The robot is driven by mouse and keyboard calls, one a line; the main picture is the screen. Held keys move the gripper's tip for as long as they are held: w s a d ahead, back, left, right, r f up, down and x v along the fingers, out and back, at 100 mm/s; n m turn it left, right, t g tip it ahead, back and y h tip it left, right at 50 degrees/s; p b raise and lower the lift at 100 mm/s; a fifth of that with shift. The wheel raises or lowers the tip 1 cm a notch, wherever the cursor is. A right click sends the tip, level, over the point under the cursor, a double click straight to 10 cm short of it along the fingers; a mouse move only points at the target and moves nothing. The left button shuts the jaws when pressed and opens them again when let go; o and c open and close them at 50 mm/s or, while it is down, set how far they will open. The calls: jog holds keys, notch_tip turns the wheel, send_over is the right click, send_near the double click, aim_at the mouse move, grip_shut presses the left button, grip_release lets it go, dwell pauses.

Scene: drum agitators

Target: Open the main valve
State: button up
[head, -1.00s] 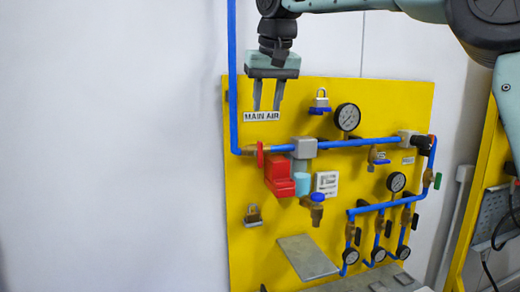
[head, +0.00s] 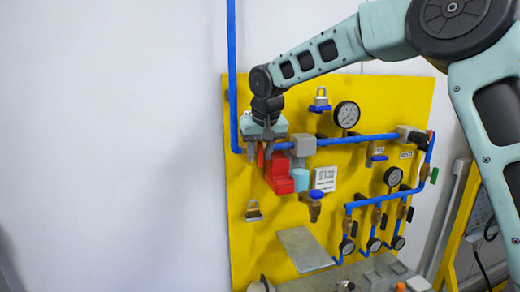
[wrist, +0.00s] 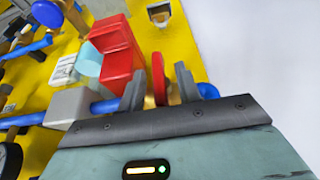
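The red main valve handle (head: 261,160) is at the left end of the upper blue pipe on the yellow panel. In the wrist view the handle (wrist: 158,78) stands edge-on as a thin red disc. My gripper (head: 260,154) is at the handle, pointing down in the head view. In the wrist view my gripper (wrist: 159,72) is open, with one finger on each side of the handle and visible gaps between. The MAIN AIR label is hidden behind my gripper.
A red block (head: 279,176) and a light-blue cylinder (head: 301,180) sit just right of the handle. A grey box (head: 302,146) is on the pipe. A gauge (head: 347,114) is upper right. The wall to the left is clear.

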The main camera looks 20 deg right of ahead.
grip_shut()
